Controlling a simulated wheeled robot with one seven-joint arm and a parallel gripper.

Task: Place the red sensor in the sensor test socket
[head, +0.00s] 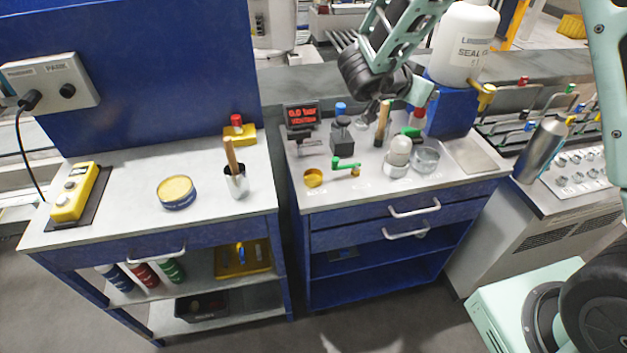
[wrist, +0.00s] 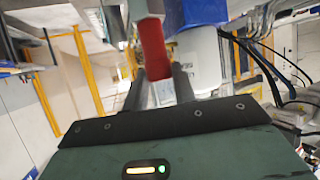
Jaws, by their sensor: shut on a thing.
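My gripper (wrist: 158,82) is shut on the red sensor (wrist: 154,48), whose red body shows between the dark fingers in the wrist view, with a pale end beyond. In the head view the red sensor (head: 418,117) hangs just below the mint part of my wrist, above the right bench and in front of the blue stand; the fingers are largely hidden there. A small box with a red "0.0 bar" display (head: 302,116) stands at the bench's back left. I cannot tell which part is the test socket.
The right bench (head: 325,198) also holds a wooden-handled tool (head: 383,122), a green-handled valve (head: 346,163), a white-domed item (head: 399,152) and a glass dish (head: 425,158). A white sealant bottle (head: 466,42) stands behind. The left bench carries a yellow block with a red top (head: 240,133).

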